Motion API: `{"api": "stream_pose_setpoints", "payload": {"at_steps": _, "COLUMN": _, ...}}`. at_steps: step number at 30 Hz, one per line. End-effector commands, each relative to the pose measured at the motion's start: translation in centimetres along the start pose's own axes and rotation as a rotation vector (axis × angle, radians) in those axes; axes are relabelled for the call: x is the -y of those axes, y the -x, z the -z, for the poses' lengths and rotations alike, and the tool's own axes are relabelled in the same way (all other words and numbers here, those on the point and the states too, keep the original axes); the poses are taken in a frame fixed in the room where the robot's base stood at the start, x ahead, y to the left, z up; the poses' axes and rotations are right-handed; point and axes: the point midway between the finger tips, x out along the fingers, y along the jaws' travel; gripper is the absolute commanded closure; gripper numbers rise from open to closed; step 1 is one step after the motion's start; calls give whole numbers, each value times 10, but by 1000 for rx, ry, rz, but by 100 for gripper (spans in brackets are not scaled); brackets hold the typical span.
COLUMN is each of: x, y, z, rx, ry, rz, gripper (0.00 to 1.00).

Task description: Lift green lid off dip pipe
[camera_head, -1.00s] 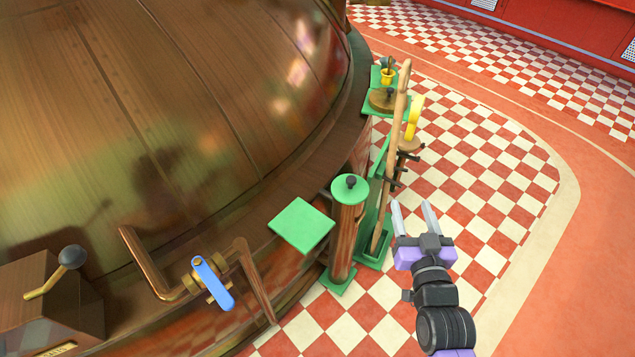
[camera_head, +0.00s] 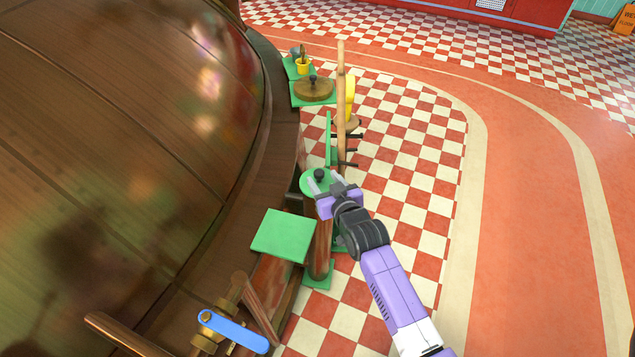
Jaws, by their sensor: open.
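The green lid (camera_head: 312,190) is a round disc with a dark knob (camera_head: 319,175) on top. It sits on the upright brown dip pipe (camera_head: 318,245), which stands on a green foot. My gripper (camera_head: 325,182) is open, with its two light grey fingers over the lid, close to the knob. In this view the fingers appear on either side of the knob, but I cannot tell whether they touch it. My gripper and arm hide the right part of the lid and some of the pipe.
A square green plate (camera_head: 284,236) is left of the pipe. The big copper kettle (camera_head: 120,120) fills the left. A wooden pole (camera_head: 341,100) stands behind the lid. A blue-handled valve (camera_head: 232,330) is at lower left. Checkered floor (camera_head: 410,160) on the right is open.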

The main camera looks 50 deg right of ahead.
Motion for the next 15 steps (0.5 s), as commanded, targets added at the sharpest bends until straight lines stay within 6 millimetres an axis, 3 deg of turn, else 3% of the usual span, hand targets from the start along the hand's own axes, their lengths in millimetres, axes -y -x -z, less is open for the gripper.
{"api": "stream_pose_setpoints", "payload": {"at_steps": 7, "x": 0, "y": -36, "z": -2, "rx": -2, "ry": 2, "rz": 0, "gripper": 47}}
{"api": "stream_pose_setpoints", "payload": {"at_steps": 15, "x": 0, "y": -46, "z": -2, "rx": 0, "ry": 0, "rz": 0, "gripper": 47}}
